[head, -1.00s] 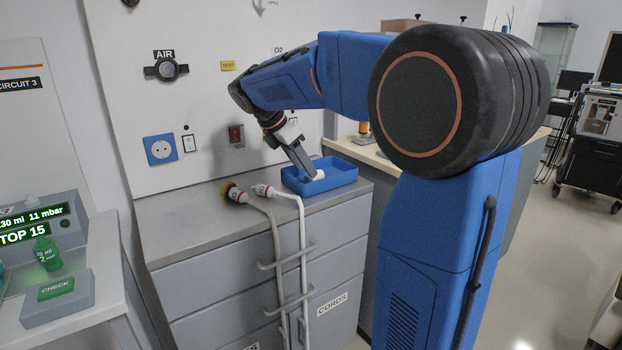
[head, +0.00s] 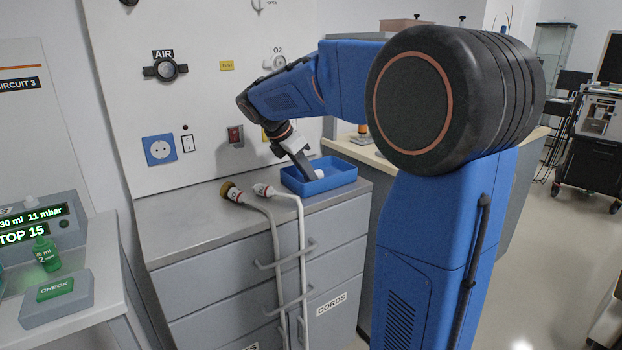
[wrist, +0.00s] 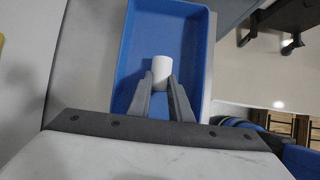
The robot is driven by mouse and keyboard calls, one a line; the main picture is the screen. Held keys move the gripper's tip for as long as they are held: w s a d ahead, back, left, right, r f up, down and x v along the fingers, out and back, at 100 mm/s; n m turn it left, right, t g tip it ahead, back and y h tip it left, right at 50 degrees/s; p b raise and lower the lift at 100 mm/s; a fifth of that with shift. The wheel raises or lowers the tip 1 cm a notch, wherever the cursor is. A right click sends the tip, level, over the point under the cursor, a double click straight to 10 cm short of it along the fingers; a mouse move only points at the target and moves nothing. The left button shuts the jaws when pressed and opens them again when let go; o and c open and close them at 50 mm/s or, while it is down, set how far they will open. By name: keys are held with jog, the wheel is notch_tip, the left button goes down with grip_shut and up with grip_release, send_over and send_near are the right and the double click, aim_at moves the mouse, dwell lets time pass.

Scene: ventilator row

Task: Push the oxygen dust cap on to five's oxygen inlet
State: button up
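A small white cylindrical piece (head: 319,173), which looks like the dust cap, lies in the blue tray (head: 345,181) on the grey cabinet. My gripper (head: 309,176) reaches down into the tray beside it. In the wrist view the white piece (wrist: 162,71) sits between the fingertips of my gripper (wrist: 161,80). Both tips are close against its sides; I cannot tell whether they press on it. An O2 wall outlet (head: 276,62) is partly behind my arm. No inlet marked five is recognisable.
Two white hoses (head: 300,240) with end fittings lie on the cabinet top (head: 190,215) left of the tray and hang over its front. A wall panel with an AIR outlet (head: 165,70) stands close behind. A ventilator (head: 40,220) is at the left.

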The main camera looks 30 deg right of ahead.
jog(key=shift+r, duration=0.2)
grip_shut()
jog(key=shift+r, duration=1.3)
